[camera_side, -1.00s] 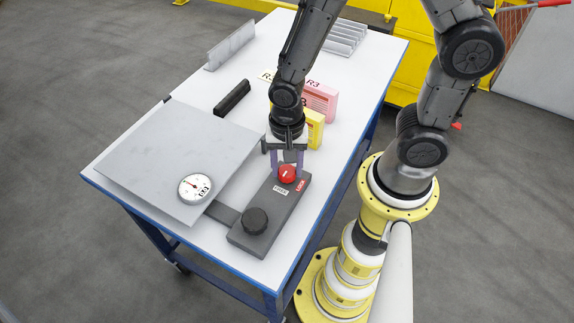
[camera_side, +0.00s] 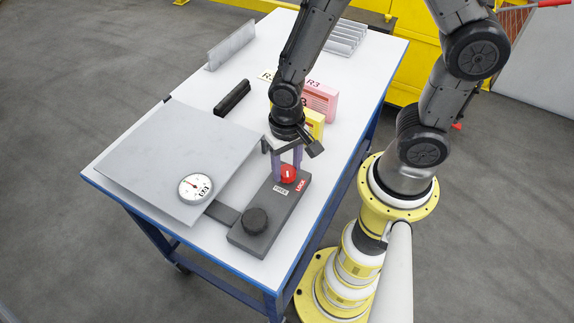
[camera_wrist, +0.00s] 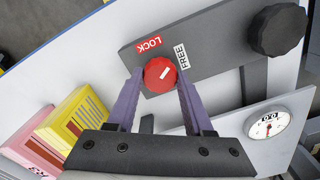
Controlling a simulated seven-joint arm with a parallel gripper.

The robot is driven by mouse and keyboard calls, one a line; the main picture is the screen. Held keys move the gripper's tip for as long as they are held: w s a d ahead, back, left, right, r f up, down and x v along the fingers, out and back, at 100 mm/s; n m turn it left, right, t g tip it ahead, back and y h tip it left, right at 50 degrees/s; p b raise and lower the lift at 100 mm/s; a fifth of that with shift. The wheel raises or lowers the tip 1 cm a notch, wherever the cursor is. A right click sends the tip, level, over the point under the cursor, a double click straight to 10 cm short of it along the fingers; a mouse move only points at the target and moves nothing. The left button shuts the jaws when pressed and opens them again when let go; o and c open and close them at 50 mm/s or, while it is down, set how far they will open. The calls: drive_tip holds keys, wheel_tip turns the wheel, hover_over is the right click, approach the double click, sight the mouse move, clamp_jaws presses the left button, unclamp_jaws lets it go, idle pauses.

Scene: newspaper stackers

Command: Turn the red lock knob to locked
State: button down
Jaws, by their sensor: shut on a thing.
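The red lock knob (camera_side: 289,173) sits on a dark grey control block (camera_side: 270,208), with a white FREE label (camera_side: 281,189) and a red LOCK label (camera_side: 301,185) beside it. My gripper (camera_side: 288,167) points down at the knob, its purple fingers on either side of it. In the wrist view the knob (camera_wrist: 160,75) is between the fingertips, and my gripper (camera_wrist: 160,80) is shut on it. The white line on the knob slants up and right there, nearer the FREE label (camera_wrist: 182,57) than the LOCK label (camera_wrist: 147,44).
A black round knob (camera_side: 255,220) stands at the block's near end. A grey plate (camera_side: 185,150) with a dial gauge (camera_side: 195,187) lies to the left. Yellow (camera_side: 315,123) and pink (camera_side: 322,100) boxes stand behind my gripper. A black bar (camera_side: 232,97) lies farther back.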

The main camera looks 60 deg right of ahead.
sight(287, 170)
drive_tip(key=n, duration=0.5)
drive_tip(key=shift+n, duration=0.3)
drive_tip(key=n, duration=0.5)
drive_tip(key=shift+n, duration=0.4)
drive_tip(key=shift+c, duration=1.4)
unclamp_jaws()
drive_tip(key=shift+r, duration=0.15)
wheel_tip(287, 170, up, 14)
drive_tip(key=shift+f, duration=0.2)
